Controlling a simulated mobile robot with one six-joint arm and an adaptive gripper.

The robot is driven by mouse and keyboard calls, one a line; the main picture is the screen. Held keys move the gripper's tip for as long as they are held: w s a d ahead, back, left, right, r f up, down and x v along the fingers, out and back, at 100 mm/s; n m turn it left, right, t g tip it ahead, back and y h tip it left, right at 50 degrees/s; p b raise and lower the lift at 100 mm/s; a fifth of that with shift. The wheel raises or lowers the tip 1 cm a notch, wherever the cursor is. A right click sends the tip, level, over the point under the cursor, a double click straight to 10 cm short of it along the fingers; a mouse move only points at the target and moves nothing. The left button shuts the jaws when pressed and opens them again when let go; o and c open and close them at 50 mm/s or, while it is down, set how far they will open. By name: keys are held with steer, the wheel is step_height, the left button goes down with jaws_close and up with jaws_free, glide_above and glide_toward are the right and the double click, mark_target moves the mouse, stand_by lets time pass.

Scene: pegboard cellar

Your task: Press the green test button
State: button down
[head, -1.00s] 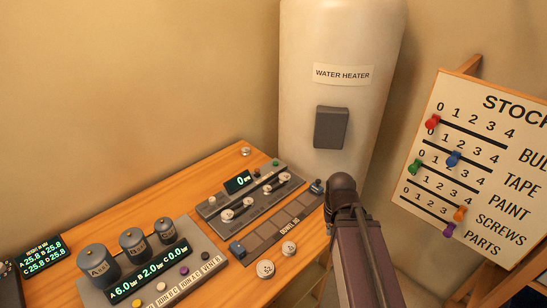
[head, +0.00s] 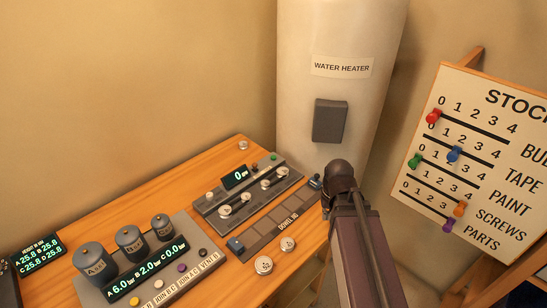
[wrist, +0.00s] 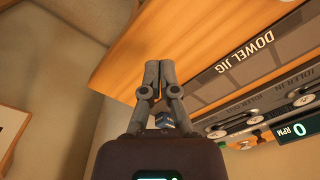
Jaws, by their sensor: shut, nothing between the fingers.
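A small green button (head: 274,156) shows at the far right end of the grey panel with the RPM display (head: 235,177). It is too small to read any label on it. My gripper (wrist: 158,64) shows in the wrist view with its two fingers together and nothing between them. Its tips lie over the wooden bench top, beside the dowel jig (wrist: 245,57). In the head view my arm hides the gripper.
The dowel jig (head: 277,224) lies in front of the RPM panel. A panel with canisters (head: 94,262) and several buttons stands at the left. The water heater (head: 335,40) rises behind the bench. The stock board (head: 480,150) stands at the right.

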steer(key=w+a+r+t+y+p, duration=0.15)
steer(key=w+a, duration=0.25)
steer(key=w, duration=0.4)
steer(key=w+a+r+t+y, duration=0.15)
steer(key=w+a, duration=0.25)
steer(key=w, duration=0.4)
step_height(320, 180, up, 6)
steer(key=n+t+y+p, duration=0.1)
steer(key=t+y+p, duration=0.1)
steer(key=y, duration=0.2)
glide_above(274, 157)
steer(key=shift+f, duration=0.1)
steer(key=shift+f+b, duration=0.15)
steer(key=shift+b, duration=0.25)
step_height(274, 157, down, 8)
steer(key=b, duration=0.8)
steer(key=shift+f, duration=0.25)
steer(key=shift+f+b, duration=0.2)
steer(key=shift+b, duration=0.2)
steer(key=shift+f, duration=0.25)
